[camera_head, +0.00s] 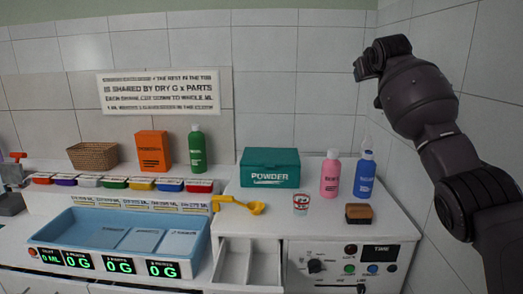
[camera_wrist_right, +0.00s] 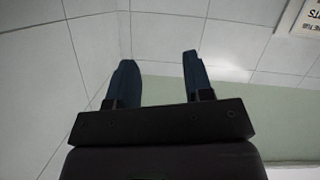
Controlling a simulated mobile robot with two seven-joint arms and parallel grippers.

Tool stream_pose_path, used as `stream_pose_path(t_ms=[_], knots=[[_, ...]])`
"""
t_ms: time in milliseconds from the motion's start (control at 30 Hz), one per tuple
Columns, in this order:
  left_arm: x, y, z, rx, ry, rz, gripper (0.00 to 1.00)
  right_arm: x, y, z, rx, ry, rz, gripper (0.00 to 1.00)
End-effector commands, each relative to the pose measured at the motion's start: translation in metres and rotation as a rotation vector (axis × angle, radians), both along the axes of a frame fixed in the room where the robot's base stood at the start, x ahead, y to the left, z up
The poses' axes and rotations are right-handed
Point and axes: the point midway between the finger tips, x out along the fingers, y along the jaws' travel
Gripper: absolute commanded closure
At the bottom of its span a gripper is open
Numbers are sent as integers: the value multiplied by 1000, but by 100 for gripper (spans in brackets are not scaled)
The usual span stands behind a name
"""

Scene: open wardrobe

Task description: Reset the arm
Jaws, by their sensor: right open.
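My right arm (camera_head: 425,105) comes in from the right in the head view, raised above the counter beside the side wall. Its gripper is hard to make out there. In the right wrist view my right gripper (camera_wrist_right: 160,78) shows two dark blue fingers spread apart with nothing between them. Behind the fingers are tiled wall and a green wall band. My left gripper and left arm are not in view.
The counter holds a teal powder box (camera_head: 270,168), pink bottle (camera_head: 329,178), blue bottle (camera_head: 365,176), brown block (camera_head: 358,213), small cup (camera_head: 300,204) and yellow scoop (camera_head: 250,206). An open drawer (camera_head: 248,265) juts out in front. A blue tray (camera_head: 75,222) sits left.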

Motion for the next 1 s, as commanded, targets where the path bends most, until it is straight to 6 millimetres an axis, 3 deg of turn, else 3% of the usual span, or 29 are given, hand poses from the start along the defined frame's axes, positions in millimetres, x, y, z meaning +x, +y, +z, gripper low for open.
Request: stream_pose_path(t_ms=[233,467,767,1000], knots=[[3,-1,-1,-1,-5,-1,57,-11,30,-83,-63,-191,99,53],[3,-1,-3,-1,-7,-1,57,-44,48,-168,-78,-294,173,53],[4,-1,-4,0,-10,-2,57,-112,61,-278,-54,-353,236,53],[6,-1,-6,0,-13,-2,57,-181,63,-358,-15,-350,254,53]])
